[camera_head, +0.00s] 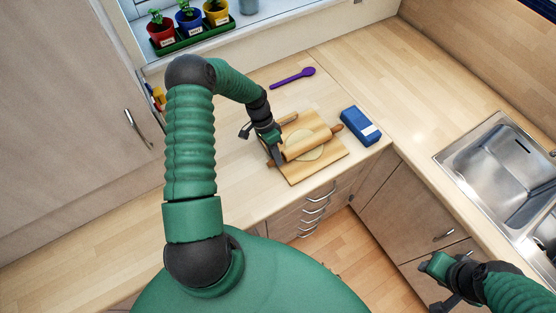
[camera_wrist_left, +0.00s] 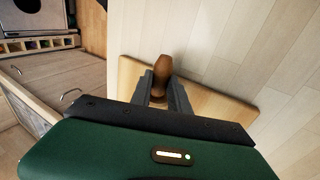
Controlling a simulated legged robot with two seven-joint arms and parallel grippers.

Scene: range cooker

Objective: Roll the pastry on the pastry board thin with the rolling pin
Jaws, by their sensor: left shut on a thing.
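The wooden rolling pin (camera_head: 312,143) lies slantwise across the pastry board (camera_head: 325,158) on the worktop. The pale, flat pastry (camera_head: 300,154) shows on both sides of the pin, partly hidden under it. My left gripper (camera_head: 275,156) is at the pin's left end, shut on its handle. In the left wrist view, the brown handle (camera_wrist_left: 162,72) stands between the fingers, with part of the board (camera_wrist_left: 205,100) behind it. My right gripper (camera_head: 440,280) is at the lower right, away from the board; its jaw opening is unclear.
A small wooden piece (camera_head: 288,119) is at the board's back edge. Potted plants (camera_head: 188,18) line the windowsill. A sink (camera_head: 505,165) is at the right.

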